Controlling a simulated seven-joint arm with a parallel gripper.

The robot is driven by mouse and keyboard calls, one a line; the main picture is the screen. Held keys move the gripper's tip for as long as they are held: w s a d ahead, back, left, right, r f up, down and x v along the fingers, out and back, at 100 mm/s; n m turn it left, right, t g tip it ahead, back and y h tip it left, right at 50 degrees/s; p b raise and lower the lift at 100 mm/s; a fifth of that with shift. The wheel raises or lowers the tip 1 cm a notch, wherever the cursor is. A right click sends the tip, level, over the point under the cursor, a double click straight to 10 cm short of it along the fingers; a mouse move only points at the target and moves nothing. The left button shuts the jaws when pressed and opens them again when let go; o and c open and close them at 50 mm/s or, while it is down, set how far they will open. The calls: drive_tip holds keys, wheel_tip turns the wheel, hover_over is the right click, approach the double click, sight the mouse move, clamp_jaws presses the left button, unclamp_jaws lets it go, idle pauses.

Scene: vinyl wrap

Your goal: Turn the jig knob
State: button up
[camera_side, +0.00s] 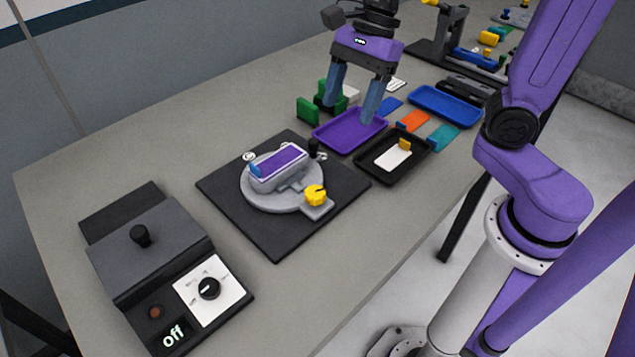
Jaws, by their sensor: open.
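The jig is a round grey fixture (253,198) on a black square plate (272,240) near the middle of the table. It has a yellow knob (316,194) at its front right and a small black knob (313,148) at its back right. A grey block with a purple top (280,161) sits in the jig, with a blue piece (253,163) at its left end. My gripper (350,110) is open, its two blue fingers pointing down over the purple tray (340,143), behind and to the right of the jig. Nothing shows between the fingers, and it is apart from both knobs.
A dark box with a dial (209,288) and an "off" display (173,335) stands at front left. A black tray (376,176) holds a white card. A blue tray (445,106), coloured pieces and green blocks (308,111) lie around my gripper. The left back table is clear.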

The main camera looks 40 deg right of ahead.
sight(315, 192)
drive_tip(key=shift+m, duration=0.6)
drive_tip(key=x, duration=1.1)
drive_tip(key=w+x, duration=0.1)
drive_tip(key=x, duration=0.5)
drive_tip(key=shift+a, duration=0.15)
drive_tip(key=c, duration=1.1)
